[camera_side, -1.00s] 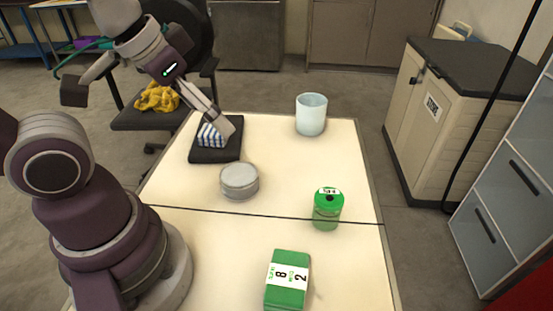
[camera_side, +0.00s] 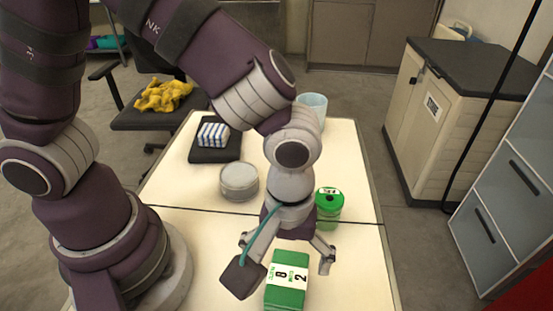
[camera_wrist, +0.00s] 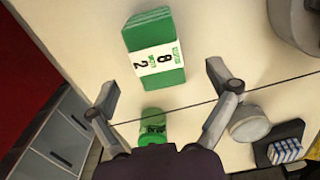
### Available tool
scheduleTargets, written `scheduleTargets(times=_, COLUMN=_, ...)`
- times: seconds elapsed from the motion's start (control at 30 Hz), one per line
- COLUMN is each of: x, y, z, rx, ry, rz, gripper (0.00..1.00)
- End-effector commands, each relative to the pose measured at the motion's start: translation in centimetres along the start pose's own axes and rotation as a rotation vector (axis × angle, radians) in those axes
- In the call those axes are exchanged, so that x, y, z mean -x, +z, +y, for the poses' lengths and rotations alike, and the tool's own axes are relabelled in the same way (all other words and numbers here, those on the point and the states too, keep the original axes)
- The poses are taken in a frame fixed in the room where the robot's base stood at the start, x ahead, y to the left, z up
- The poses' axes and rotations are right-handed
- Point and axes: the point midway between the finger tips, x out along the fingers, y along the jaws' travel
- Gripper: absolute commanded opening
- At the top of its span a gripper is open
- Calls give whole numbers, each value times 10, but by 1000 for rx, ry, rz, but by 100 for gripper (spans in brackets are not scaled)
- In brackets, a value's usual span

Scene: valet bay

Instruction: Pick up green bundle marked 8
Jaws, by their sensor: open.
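The green bundle (camera_side: 287,290) has a white band marked 8 and 2 and lies on the near part of the pale table. It also shows in the wrist view (camera_wrist: 152,24), ahead of the fingertips. My gripper (camera_side: 283,248) is open and empty above the table, with its fingers apart just behind and over the bundle in the side view. In the wrist view my gripper (camera_wrist: 158,90) has its two fingers spread wide, with the bundle apart from both of them.
A green roll (camera_side: 329,203) stands right of my gripper. A round grey tin (camera_side: 239,182) is at its left. Farther back are a striped block (camera_side: 213,135) on a black pad (camera_side: 216,155) and a pale cup (camera_side: 313,102), partly hidden. A dark line crosses the table.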

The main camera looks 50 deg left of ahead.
Motion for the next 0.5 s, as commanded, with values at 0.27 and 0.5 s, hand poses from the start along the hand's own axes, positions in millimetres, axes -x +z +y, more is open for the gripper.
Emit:
scheduleTargets(times=0.27, x=-44, y=3, z=2, rx=-1, ry=-6, rz=0, gripper=87)
scheduleTargets(times=0.5, x=-65, y=2, z=3, rx=0, ry=1, rz=1, gripper=87)
